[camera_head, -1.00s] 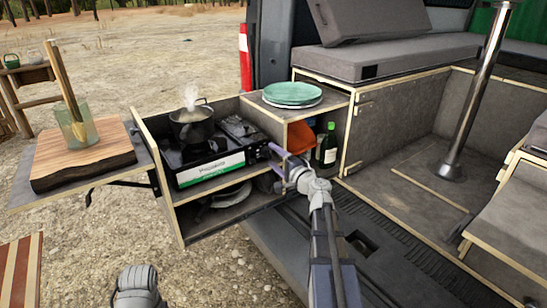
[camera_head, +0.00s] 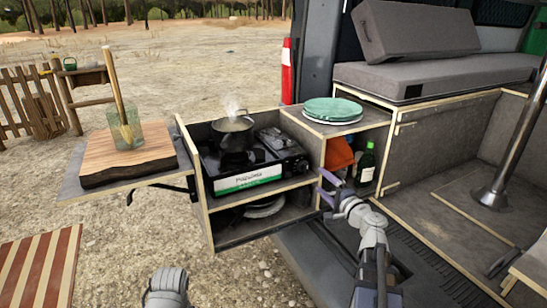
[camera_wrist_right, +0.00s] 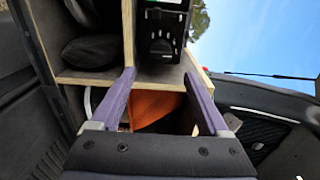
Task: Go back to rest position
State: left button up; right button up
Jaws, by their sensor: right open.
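My right gripper (camera_head: 328,190) is open and empty in front of the kitchen unit's right-hand compartment, low beside its divider. In the right wrist view its two purple fingers (camera_wrist_right: 160,80) stand apart with nothing clamped between them. An orange item (camera_wrist_right: 155,106) shows behind and between the fingers; it sits in the compartment in the head view (camera_head: 338,157). A grey part of my left arm shows at the bottom edge of the head view, but its gripper is not in view.
A steaming pot (camera_head: 233,132) stands on the stove (camera_head: 248,166). Green plates (camera_head: 332,109) lie on the unit's top. A green bottle (camera_head: 366,165) stands in the compartment. A side board holds a cutting board (camera_head: 128,158) and a glass jar (camera_head: 125,134). Gravel lies in front.

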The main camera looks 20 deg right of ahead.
jog(key=a+n+g+y+p, duration=0.65)
jog(key=a+n+p, duration=0.25)
jog(key=a, duration=1.3)
jog(key=s+a+n+g+h+p, duration=0.1)
jog(key=s+a+n+g+p, duration=0.55)
jog(key=a, duration=0.65)
jog(key=s+a+r+n+g+h+p, duration=0.1)
jog(key=s+n+g+h+p, duration=0.1)
jog(key=s+h+p, duration=0.2)
jog(key=s+a+r+n+g+h+p, duration=0.2)
jog(key=s+n+g+h+p, duration=0.1)
jog(key=s, duration=0.6)
jog(key=h+p, duration=0.1)
jog(key=p, duration=0.1)
jog(key=shift+s+r+p, duration=0.15)
jog(key=shift+s+p, duration=0.15)
jog(key=shift+n, duration=0.25)
